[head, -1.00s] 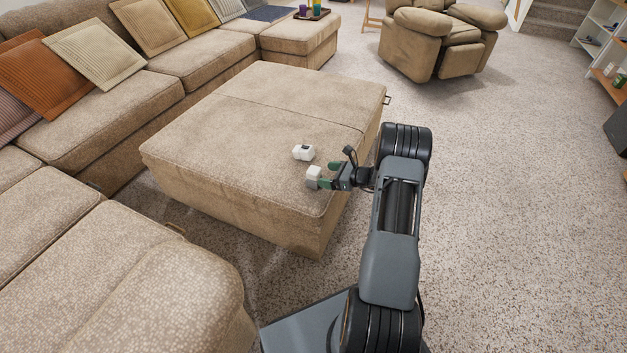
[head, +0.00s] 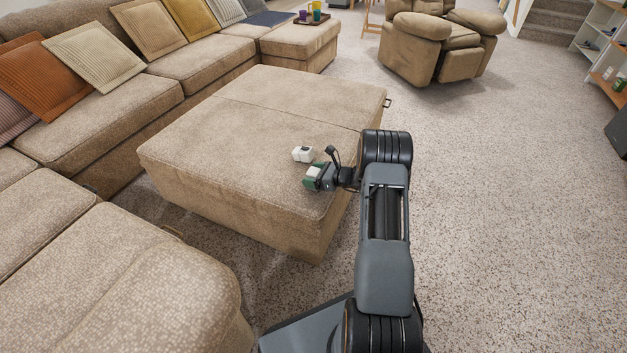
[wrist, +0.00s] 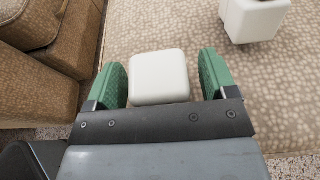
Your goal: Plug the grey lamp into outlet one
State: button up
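A white rounded block (head: 312,171) is on the beige ottoman near its right front corner. It also shows in the wrist view (wrist: 158,77). My gripper (wrist: 160,62) has its green fingers on either side of this block, with a narrow gap at each side. It is open. In the head view my gripper (head: 316,176) partly hides the block. A second white block (head: 303,153) with a dark spot sits just behind it, and shows at the top right of the wrist view (wrist: 252,20). I cannot make out a grey lamp or a labelled outlet.
The ottoman (head: 230,120) is otherwise bare on top. A sectional sofa (head: 110,110) with cushions runs along the left and front. A recliner (head: 440,45) stands behind, and a shelf (head: 605,50) at the far right. Carpet (head: 500,200) on the right is clear.

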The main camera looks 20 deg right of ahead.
jog(key=c, duration=0.9)
